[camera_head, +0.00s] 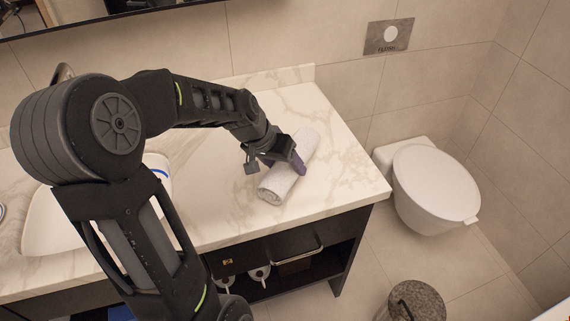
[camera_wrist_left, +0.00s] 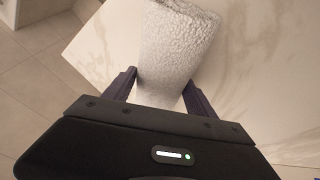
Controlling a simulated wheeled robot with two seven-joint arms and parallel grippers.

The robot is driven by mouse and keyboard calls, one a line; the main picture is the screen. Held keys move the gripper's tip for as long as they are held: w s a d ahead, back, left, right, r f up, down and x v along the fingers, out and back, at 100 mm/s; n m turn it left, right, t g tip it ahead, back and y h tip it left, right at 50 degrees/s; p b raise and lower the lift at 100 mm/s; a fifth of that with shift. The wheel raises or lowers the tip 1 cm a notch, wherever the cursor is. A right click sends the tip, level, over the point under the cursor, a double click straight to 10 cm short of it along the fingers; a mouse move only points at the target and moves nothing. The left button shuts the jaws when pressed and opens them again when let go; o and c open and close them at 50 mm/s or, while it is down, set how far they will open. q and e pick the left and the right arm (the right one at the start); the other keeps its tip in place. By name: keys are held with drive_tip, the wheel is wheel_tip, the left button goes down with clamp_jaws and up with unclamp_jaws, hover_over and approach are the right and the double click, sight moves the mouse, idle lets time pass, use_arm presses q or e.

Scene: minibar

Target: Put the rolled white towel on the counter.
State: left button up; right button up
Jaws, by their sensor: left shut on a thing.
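The rolled white towel (camera_head: 276,184) is at the right part of the marble counter (camera_head: 345,176) in the head view, lying at a slant. My left gripper (camera_head: 283,166) reaches over it from the left and is shut on its middle. In the left wrist view the towel (camera_wrist_left: 175,50) runs between the two dark fingers of my left gripper (camera_wrist_left: 160,88), with the counter (camera_wrist_left: 255,110) behind it. The towel looks to be on or just above the counter; I cannot tell whether it touches. My right gripper is not in view.
A white basin (camera_head: 45,228) is at the left of the counter, partly behind my left arm. A toilet (camera_head: 432,185) stands to the right, beyond the counter's edge. An open shelf (camera_head: 290,275) is under the counter. A bin (camera_head: 415,300) stands on the floor. The counter's right end is clear.

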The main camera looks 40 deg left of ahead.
use_arm(q)
drive_tip(key=shift+f, duration=0.2)
drive_tip(key=o, duration=1.6)
drive_tip(key=shift+c, duration=0.2)
drive_tip(key=shift+r, duration=0.1)
drive_tip(key=shift+r, duration=0.2)
drive_tip(key=v, duration=1.2)
drive_tip(key=shift+f, duration=0.15)
